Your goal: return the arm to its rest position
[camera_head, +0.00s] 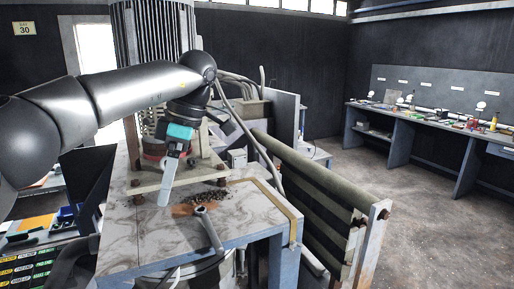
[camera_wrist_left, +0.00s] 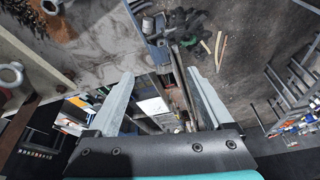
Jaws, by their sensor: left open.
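My left arm comes in from the left in the head view and bends down at the wrist. My left gripper (camera_head: 164,203) hangs above the left part of the grey worktop (camera_head: 125,235), pointing down. In the left wrist view its two fingers (camera_wrist_left: 160,73) are spread apart with nothing held between them. Floor clutter and shelving show past the fingers there. I cannot make out my right gripper in either view.
A wrench-like tool (camera_head: 208,230) lies near the worktop's front edge, by dark granules (camera_head: 205,196). A machine with bolted feet stands just behind the gripper. A slatted metal frame (camera_head: 325,195) stands to the right. Open floor (camera_head: 430,235) lies beyond it, before a long bench (camera_head: 430,125).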

